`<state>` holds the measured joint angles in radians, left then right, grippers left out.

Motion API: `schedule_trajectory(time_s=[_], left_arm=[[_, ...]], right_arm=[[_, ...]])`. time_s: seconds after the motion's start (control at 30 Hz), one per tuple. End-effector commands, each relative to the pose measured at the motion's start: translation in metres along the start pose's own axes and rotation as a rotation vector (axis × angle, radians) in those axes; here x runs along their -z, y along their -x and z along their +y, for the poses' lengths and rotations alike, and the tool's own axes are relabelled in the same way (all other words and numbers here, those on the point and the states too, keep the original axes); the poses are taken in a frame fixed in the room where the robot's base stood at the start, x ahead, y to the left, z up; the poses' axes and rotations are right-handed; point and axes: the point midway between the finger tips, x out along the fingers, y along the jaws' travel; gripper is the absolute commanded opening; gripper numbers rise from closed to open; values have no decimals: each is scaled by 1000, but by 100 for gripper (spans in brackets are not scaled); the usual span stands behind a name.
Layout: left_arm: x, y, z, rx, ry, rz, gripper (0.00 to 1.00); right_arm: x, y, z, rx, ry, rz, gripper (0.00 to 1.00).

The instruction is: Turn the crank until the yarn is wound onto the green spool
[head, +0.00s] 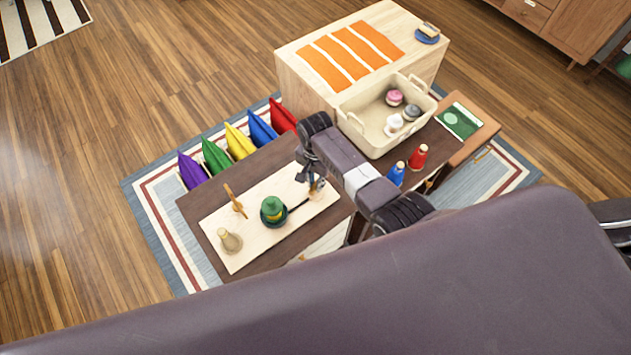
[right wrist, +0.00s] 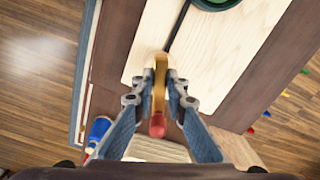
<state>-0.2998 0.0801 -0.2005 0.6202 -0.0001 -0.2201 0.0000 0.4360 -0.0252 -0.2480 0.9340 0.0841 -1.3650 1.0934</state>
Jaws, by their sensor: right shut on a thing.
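The green spool (head: 272,204) stands on a dark round base on a pale wooden board, with a yellowish patch low on its side. In the right wrist view only part of the round green-and-black piece (right wrist: 218,3) shows at the top. A dark rod (right wrist: 178,28) runs from it to the brass-coloured crank handle (right wrist: 160,75), which has a red end. My right gripper (head: 315,184) is shut on the crank handle, at the board's right end. Its two fingers flank the handle in the right wrist view. I cannot make out a yarn strand. My left gripper is not in view.
A tan cone-shaped piece (head: 229,241) and a wooden upright (head: 236,200) stand on the pale board (head: 222,222). Blue (head: 397,174) and red (head: 418,158) spools stand right of my arm. A cream basket (head: 365,132) sits behind it. Coloured cushions line the table's far side.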

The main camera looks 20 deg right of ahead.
Motion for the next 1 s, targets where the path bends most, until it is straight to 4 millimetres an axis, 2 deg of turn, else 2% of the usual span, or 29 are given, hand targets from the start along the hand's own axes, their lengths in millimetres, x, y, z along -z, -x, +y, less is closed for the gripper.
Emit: schedule_trajectory(time_s=[0.1, 0.13, 0.27, 0.67, 0.83, 1.0], left_arm=[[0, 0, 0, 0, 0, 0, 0], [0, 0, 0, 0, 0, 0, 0], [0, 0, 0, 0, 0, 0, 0], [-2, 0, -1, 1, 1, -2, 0], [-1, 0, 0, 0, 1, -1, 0], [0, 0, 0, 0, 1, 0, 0]], right_arm=[[2, 1, -1, 2, 1, 5, 0], [2, 1, -1, 3, 1, 5, 16], [2, 1, -1, 2, 1, 4, 30], [1, 6, -1, 2, 1, 1, 30], [1, 25, -1, 4, 1, 3, 30], [1, 58, -1, 5, 1, 4, 30]])
